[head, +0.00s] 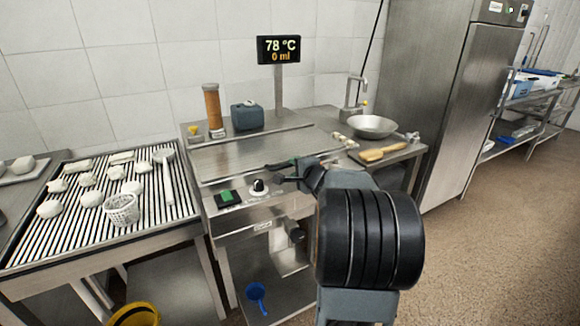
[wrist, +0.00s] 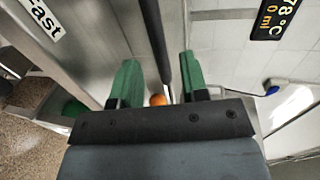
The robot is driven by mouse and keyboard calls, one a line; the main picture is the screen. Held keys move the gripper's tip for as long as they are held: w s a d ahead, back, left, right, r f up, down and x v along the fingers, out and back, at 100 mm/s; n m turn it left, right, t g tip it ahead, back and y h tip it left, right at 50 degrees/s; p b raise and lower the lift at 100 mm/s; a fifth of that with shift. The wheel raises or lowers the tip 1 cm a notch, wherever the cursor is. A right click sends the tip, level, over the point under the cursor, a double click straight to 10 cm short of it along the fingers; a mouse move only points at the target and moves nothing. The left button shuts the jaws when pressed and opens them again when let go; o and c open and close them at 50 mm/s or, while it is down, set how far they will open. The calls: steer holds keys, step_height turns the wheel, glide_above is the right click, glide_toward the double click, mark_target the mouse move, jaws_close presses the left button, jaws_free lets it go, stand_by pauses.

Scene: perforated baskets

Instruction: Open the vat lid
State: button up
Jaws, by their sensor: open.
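The vat (head: 212,178) is a steel unit in the middle of the head view. Its flat brushed-steel lid (head: 245,152) lies level across the top and looks closed. My gripper (head: 284,171) is at the vat's front edge, toward its right side, low over the rim. In the wrist view its two green fingers (wrist: 160,78) are apart. A dark bar (wrist: 153,35) shows in the gap between them, apparently along the lid's front edge. I cannot tell whether the fingers reach around it. Nothing is gripped. My wrist hides part of the vat's right front.
A green button (head: 226,197) and a black knob (head: 259,186) sit on the vat's front panel. A display (head: 279,50) reading 78 °C, 0 ml stands behind. A ribbed drain table (head: 60,245) with white lumps and a basket (head: 121,209) is left. A metal bowl (head: 371,126) is right.

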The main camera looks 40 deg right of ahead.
mark_target(291, 165)
steer(key=shift+x, duration=2.1)
jaws_close()
